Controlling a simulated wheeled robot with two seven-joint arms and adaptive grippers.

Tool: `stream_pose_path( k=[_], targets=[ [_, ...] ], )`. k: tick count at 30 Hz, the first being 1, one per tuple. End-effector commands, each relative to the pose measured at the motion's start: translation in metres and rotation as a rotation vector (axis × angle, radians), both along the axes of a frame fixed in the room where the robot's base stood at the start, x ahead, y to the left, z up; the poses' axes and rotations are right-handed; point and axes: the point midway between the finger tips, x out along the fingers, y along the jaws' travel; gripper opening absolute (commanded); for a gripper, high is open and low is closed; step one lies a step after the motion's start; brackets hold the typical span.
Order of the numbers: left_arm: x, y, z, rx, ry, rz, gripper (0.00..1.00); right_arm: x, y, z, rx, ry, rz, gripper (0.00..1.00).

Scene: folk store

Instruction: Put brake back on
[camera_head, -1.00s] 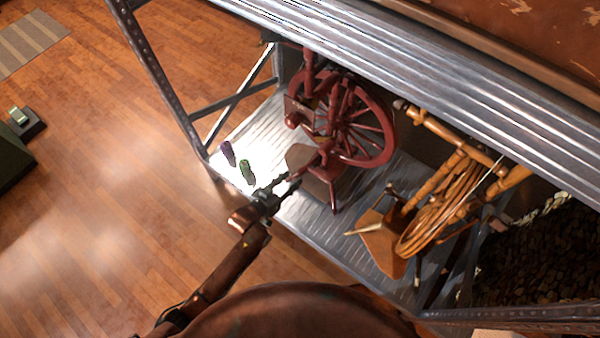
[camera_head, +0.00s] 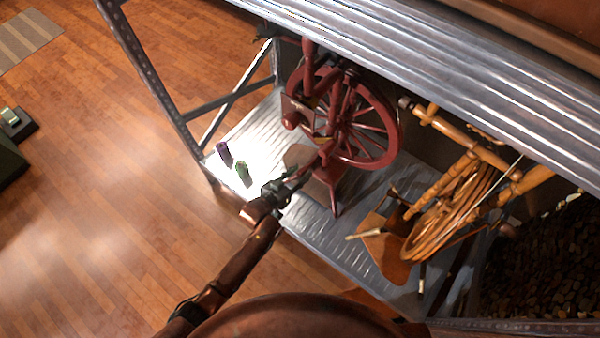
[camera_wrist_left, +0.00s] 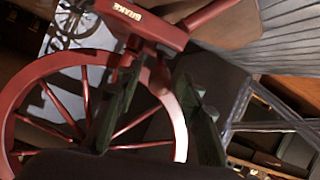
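A dark red spinning wheel (camera_head: 383,143) stands on the metal shelf (camera_head: 345,243). In the left wrist view, its spoked wheel rim (camera_wrist_left: 25,84) fills the left side. A red bar with a "BRAKE" label (camera_wrist_left: 150,22) crosses the top of that view, just beyond my fingertips. My left gripper (camera_head: 293,180) is at the shelf's front edge, beside the red spinning wheel's near end. In the left wrist view, its two fingers (camera_wrist_left: 160,78) are spread apart with nothing gripped between them. My right gripper is in neither view.
A light wooden spinning wheel (camera_head: 443,222) stands to the right on the same shelf. Purple (camera_head: 224,153) and green (camera_head: 242,171) spool-like items stand at the left end. An upper metal shelf (camera_head: 440,75) overhangs the wheels. Open wooden floor lies at left.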

Motion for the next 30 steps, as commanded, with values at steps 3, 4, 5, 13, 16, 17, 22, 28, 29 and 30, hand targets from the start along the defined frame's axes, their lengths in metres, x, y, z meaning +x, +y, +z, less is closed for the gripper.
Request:
stream_pose_path(
  k=[3,4,5,13,16,17,22,28,29,30],
  targets=[
    [0.0,0.0,0.0002,0.0,0.0,0.0,0.35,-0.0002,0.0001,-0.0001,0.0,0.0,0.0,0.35],
    [-0.0001,0.0,0.0003,0.0,0.0,0.0,0.33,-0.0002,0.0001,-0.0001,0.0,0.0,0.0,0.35],
    [-0.0002,0.0,0.0002,0.0,0.0,0.0,0.31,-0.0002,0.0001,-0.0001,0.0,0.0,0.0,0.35],
    [-0.0003,0.0001,0.0,0.0,0.0,0.0,0.12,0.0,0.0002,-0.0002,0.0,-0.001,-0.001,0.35],
    [-0.0003,0.0002,-0.0001,0.0,0.0,0.0,0.05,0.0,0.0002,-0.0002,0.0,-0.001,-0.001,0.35],
    [-0.0003,0.0002,-0.0001,0.0,0.0,0.0,0.03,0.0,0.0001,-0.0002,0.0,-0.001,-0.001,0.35],
    [-0.0003,0.0004,-0.0002,0.0,0.0,0.0,0.0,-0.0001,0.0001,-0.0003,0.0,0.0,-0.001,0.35],
    [-0.0003,0.0005,-0.0003,0.0,0.0,0.0,0.0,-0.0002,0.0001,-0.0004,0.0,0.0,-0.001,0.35],
    [-0.0004,0.0005,-0.0002,0.0,0.0,0.0,0.0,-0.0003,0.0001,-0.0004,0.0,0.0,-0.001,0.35],
    [-0.0003,0.0006,-0.0002,0.0,0.0,0.0,0.0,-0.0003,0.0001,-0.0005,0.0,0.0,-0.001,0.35]
  ],
)
